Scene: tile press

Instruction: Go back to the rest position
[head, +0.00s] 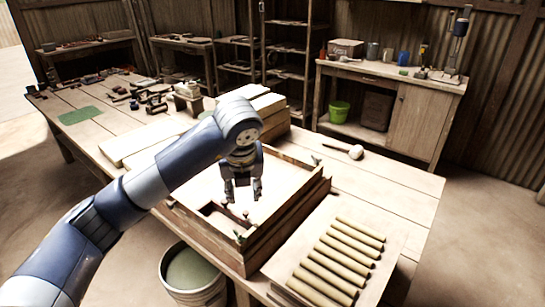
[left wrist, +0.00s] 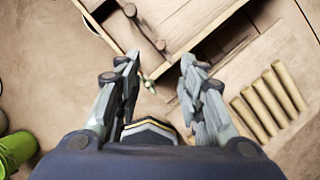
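My left gripper (head: 243,198) hangs fingers-down over the wooden tile-press frame (head: 300,207) in the head view. Its two fingers are spread apart with nothing between them. In the left wrist view the open fingers (left wrist: 160,62) point toward a corner of the wooden frame (left wrist: 215,15). The gripper appears to be above the frame, not touching it. My left arm comes in from the lower left and hides part of the table. My right gripper is in neither view.
Several wooden rods (head: 338,258) lie on a board right of the frame. A mallet (head: 345,151) lies behind it. A bucket (head: 193,272) stands by the table's front edge. Tools and a green mat (head: 80,115) are at far left. The right tabletop (head: 385,190) is mostly clear.

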